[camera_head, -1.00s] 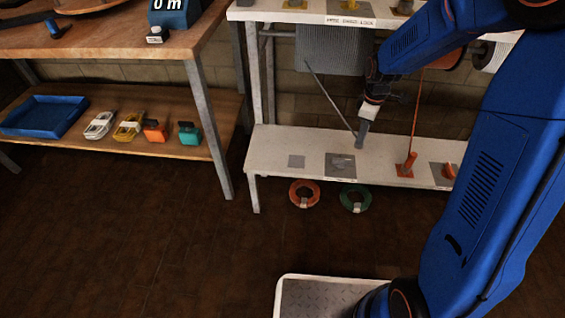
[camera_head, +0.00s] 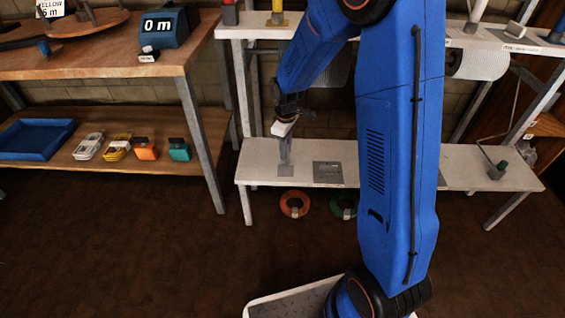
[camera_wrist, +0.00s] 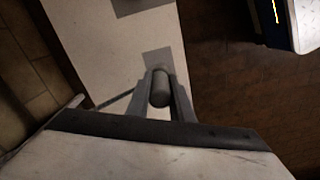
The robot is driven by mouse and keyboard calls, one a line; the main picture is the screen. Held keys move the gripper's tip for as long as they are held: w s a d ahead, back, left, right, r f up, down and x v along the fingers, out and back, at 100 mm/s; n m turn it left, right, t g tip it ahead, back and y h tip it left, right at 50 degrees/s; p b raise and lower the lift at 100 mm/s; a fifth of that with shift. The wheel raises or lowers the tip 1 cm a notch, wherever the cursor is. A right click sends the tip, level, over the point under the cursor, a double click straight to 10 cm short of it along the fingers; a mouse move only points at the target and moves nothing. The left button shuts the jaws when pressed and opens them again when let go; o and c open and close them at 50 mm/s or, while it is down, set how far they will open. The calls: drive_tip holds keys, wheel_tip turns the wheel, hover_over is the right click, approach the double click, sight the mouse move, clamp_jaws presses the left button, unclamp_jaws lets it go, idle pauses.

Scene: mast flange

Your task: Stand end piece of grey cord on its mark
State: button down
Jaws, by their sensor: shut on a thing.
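My gripper (camera_head: 285,151) is shut on the grey end piece, a grey cylinder (camera_wrist: 160,87) seen between the two fingers in the wrist view. A thin dark grey cord (camera_wrist: 117,101) runs off to the left of it. A small grey square mark (camera_head: 286,171) lies on the white lower shelf (camera_head: 262,158), directly below the gripper in the head view. In the wrist view the square (camera_wrist: 157,62) shows just beyond the end piece and partly behind it. I cannot tell whether the end piece touches the shelf. My fingers hide much of it in the head view.
A larger grey plate (camera_head: 328,173) lies right of the square. My arm covers the shelf's middle. Orange (camera_head: 295,204) and green (camera_head: 343,207) coils lie on the floor. The upper shelf (camera_head: 254,31) overhangs.

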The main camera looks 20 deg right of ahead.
drive_tip(key=shift+f, duration=2.65)
drive_tip(key=shift+f, duration=0.15)
drive_tip(key=c, duration=1.6)
unclamp_jaws()
drive_tip(key=shift+o, duration=0.2)
